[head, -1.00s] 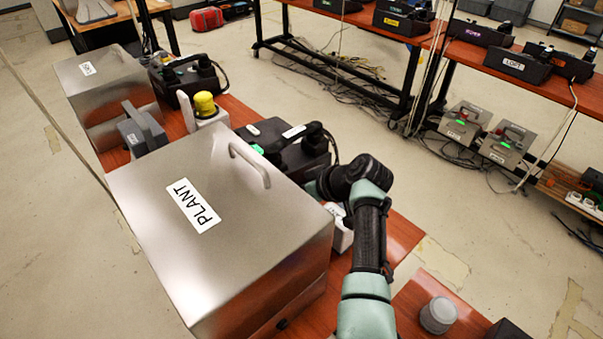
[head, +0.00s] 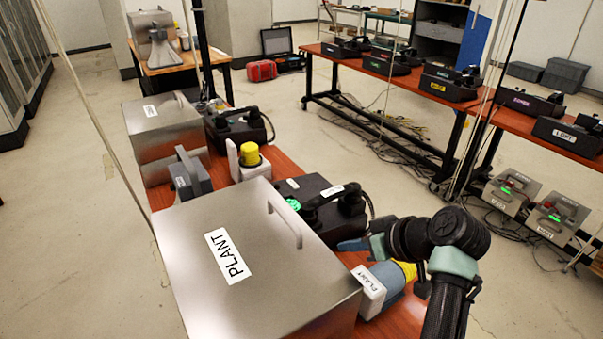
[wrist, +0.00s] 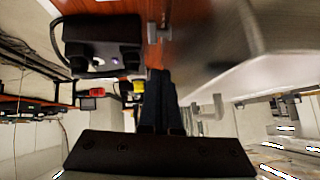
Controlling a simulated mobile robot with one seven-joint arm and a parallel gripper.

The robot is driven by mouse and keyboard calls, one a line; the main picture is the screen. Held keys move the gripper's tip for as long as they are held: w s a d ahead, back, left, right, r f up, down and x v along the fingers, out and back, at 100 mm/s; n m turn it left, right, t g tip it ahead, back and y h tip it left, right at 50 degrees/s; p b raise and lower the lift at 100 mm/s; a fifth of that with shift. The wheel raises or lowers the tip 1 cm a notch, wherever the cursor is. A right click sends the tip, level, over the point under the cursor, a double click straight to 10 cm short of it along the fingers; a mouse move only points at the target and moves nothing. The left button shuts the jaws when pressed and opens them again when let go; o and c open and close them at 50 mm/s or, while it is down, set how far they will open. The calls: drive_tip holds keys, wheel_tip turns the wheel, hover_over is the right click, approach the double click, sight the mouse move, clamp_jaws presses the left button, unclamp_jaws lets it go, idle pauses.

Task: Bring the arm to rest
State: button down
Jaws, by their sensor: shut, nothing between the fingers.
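My gripper (head: 350,244) is at the end of my black and teal arm, above the right edge of the red-brown bench. Its fingers are together and empty, pointing left toward the black phone unit (head: 325,205). In the wrist view the closed dark fingers (wrist: 159,80) show in the middle, with the phone unit (wrist: 102,42) beside them. I cannot tell the exact gap between gripper and phone.
A large metal box labelled PLANT (head: 255,265) stands close on the left. Behind it are a white box with a yellow knob (head: 249,160), a grey unit (head: 190,173) and another metal box (head: 160,125). Thin cords hang nearby. Open floor lies right of the bench.

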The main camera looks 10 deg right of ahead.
drive_tip(key=w+a+r+t+h, duration=0.1)
drive_tip(key=a+r+t, duration=0.2)
drive_tip(key=r, duration=0.6)
drive_tip(key=w+a+r+m+t+h, duration=0.1)
drive_tip(key=w+a+r+t+h, duration=0.15)
drive_tip(key=r, duration=0.55)
drive_tip(key=w+a+r+t+h, duration=0.1)
drive_tip(key=a+r+t, duration=0.25)
drive_tip(key=r, duration=0.55)
drive_tip(key=s+a+r+m+t, duration=0.1)
drive_tip(key=s+a+r+t, duration=0.4)
drive_tip(key=s+r, duration=0.5)
drive_tip(key=s+a+r+m+t, duration=0.1)
drive_tip(key=s+a+r+t, duration=0.4)
drive_tip(key=s+r, duration=0.5)
wheel_tip(320, 180, up, 3)
drive_tip(key=shift+s, duration=0.25)
drive_tip(key=shift+a, duration=0.1)
